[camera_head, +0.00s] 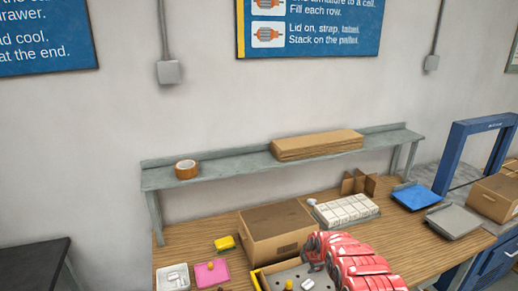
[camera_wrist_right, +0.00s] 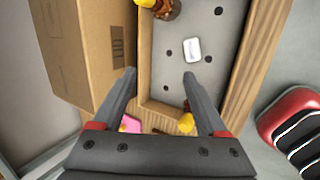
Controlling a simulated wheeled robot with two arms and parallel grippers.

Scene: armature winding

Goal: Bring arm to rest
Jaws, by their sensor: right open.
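My right gripper (camera_wrist_right: 160,75) is open in the right wrist view, its two fingers wide apart with nothing between them held. It hangs over a wooden-rimmed tray (camera_wrist_right: 145,45) with a grey, holed floor. In the tray lie a small white piece (camera_wrist_right: 193,50), a yellow-and-brown part (camera_wrist_right: 160,9) at the top and a yellow piece (camera_wrist_right: 186,122) near the right finger. In the head view a red ribbed arm of mine reaches over the tray (camera_head: 258,280) from below and hides part of it; its fingers cannot be made out there. My left gripper is not in view.
A cardboard box (camera_head: 275,232) stands beside the tray. The table also holds a pink pad (camera_head: 212,273), a yellow item (camera_head: 224,243), a white gridded tray (camera_head: 345,209), a blue tray (camera_head: 415,196) and a grey tray (camera_head: 453,221). A shelf (camera_head: 230,164) runs behind.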

